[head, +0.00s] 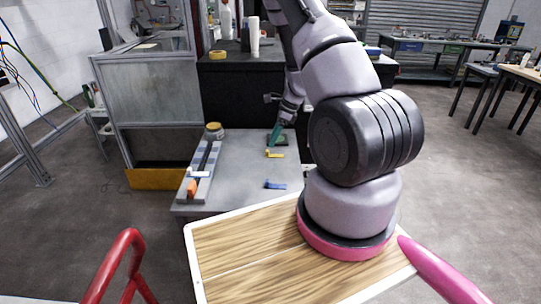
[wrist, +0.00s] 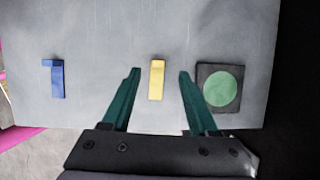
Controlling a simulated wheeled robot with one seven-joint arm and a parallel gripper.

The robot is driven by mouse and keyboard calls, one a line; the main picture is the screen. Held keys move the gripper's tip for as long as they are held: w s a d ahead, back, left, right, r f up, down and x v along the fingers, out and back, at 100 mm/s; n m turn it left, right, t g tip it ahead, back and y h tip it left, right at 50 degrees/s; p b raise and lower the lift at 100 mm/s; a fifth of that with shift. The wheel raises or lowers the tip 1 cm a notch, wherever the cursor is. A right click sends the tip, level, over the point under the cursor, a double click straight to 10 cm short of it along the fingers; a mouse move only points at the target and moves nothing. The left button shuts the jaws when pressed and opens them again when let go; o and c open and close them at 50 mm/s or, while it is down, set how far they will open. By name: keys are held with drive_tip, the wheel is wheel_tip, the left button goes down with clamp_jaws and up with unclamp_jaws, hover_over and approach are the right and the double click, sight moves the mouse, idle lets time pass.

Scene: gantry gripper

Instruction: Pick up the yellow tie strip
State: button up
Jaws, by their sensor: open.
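The yellow tie strip (wrist: 156,80) lies flat on the grey table, and in the wrist view it shows between my two fingers. It also shows in the head view (head: 275,154) as a small yellow piece on the table. My gripper (wrist: 158,74) has green fingers standing wide apart, with nothing held. In the head view my gripper (head: 275,136) is over the table close to the strip. The strip's near end is fully visible; I cannot tell the exact height of the fingers above it.
A blue L-shaped piece (wrist: 57,80) lies to the left in the wrist view. A dark square with a green disc (wrist: 222,88) lies just right of my right finger.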

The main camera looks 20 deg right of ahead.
sight(269, 155)
drive_tip(key=x, duration=0.5)
drive_tip(key=shift+s+f, duration=0.15)
drive_tip(key=shift+s, duration=0.05)
clamp_jaws()
